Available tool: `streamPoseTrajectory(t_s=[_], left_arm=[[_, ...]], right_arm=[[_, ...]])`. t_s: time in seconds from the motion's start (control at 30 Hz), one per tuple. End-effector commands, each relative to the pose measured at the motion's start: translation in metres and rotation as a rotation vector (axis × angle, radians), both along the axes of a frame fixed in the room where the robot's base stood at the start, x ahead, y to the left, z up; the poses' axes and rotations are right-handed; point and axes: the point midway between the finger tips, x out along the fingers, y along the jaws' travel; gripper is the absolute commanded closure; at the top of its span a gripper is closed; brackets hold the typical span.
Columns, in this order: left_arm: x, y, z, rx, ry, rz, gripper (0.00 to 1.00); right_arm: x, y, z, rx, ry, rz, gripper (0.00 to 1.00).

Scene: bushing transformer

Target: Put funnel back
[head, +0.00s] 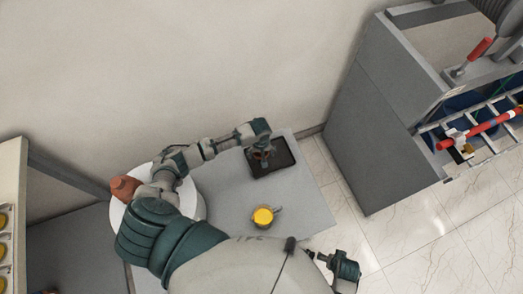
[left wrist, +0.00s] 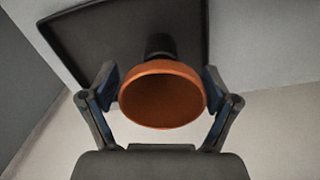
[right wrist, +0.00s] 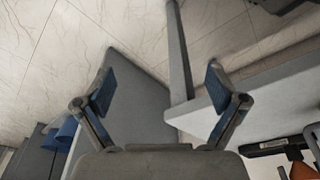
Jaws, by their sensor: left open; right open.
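The funnel (left wrist: 163,98) is orange-brown with a black narrow part behind it. In the left wrist view its wide round mouth faces the camera. A small part of it shows under my left gripper (head: 261,150) in the head view, at the black tray (head: 283,155). The tray also shows in the left wrist view (left wrist: 105,45). My left gripper (left wrist: 160,82) is open, with one finger on each side of the funnel's rim; I cannot tell whether they touch it. My right gripper (right wrist: 158,88) is open and empty, at the lower right in the head view (head: 345,268).
The tray lies on a grey table (head: 225,190) against the wall. A cup with yellow contents (head: 263,215) stands nearer on it. A tall grey cabinet (head: 375,130) stands at the right, with a red-handled bar on it. A reddish-brown object (head: 125,187) is at the left.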

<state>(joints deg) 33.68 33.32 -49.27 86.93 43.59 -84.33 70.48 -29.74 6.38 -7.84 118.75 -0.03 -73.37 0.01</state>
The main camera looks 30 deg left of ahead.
Motion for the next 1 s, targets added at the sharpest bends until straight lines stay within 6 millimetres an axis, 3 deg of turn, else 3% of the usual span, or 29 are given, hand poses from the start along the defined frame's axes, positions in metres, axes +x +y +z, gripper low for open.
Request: streamPoseTrajectory(t_s=[0.5,0.7,1.0], left_arm=[[0.0,0.001,0.102,-0.001,-0.004,-0.001,0.13],[-0.001,0.001,0.118,-0.002,-0.001,0.0,0.13],[-0.001,0.002,0.119,-0.001,-0.001,0.0,0.13]], right_arm=[[-0.02,-0.001,-0.077,-0.003,0.027,0.009,0.05],[-0.027,-0.002,-0.09,-0.004,0.032,0.011,0.05],[-0.027,-0.002,-0.092,-0.003,0.031,0.011,0.05]])
